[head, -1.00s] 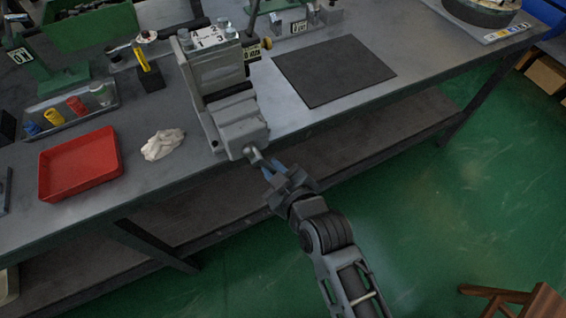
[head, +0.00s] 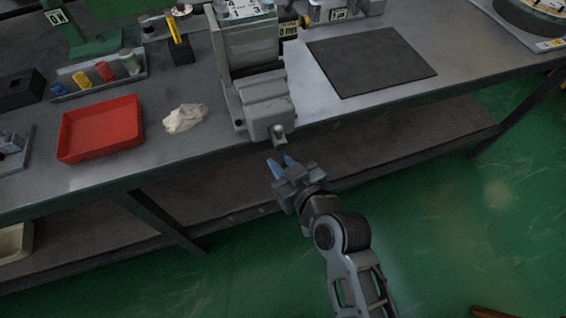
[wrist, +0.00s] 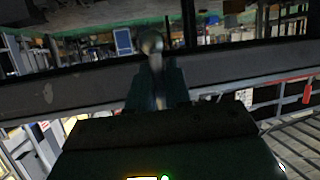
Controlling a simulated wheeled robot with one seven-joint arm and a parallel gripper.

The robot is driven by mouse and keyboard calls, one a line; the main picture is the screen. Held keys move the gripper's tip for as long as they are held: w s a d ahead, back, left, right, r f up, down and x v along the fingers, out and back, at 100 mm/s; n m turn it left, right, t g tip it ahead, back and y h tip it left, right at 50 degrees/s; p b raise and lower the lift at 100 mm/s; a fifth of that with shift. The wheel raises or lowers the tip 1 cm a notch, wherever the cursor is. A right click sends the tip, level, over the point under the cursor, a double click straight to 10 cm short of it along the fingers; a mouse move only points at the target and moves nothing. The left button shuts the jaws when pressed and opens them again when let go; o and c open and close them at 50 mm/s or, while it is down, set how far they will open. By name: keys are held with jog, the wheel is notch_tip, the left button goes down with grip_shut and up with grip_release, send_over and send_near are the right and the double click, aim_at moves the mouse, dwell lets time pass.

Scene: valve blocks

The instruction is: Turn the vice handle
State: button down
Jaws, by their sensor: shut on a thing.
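The grey vice (head: 262,100) stands at the front edge of the workbench in the head view, with its round screw end (head: 278,131) pointing towards me. My gripper (head: 281,163) is just in front of and below that screw end, its blue fingertips close together. In the wrist view, the vice handle (wrist: 152,45) shows as a thin metal rod with a ball end, standing between the fingers of my gripper (wrist: 157,88). My gripper is shut on this rod. In the head view the held part of the rod cannot be made out.
A red tray (head: 100,130) and a crumpled white cloth (head: 185,118) lie left of the vice. A dark mat (head: 372,60) lies to its right. The bench edge and lower shelf (head: 400,140) are behind my gripper. The green floor (head: 470,220) at right is mostly clear.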

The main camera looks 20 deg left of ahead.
jog(key=c, duration=1.1)
grip_release()
jog(key=shift+c, duration=0.2)
jog(key=shift+s, duration=0.1)
jog(key=v, duration=0.7)
jog(key=shift+s+d, duration=0.15)
jog(key=shift+d, duration=0.1)
jog(key=shift+r, duration=0.15)
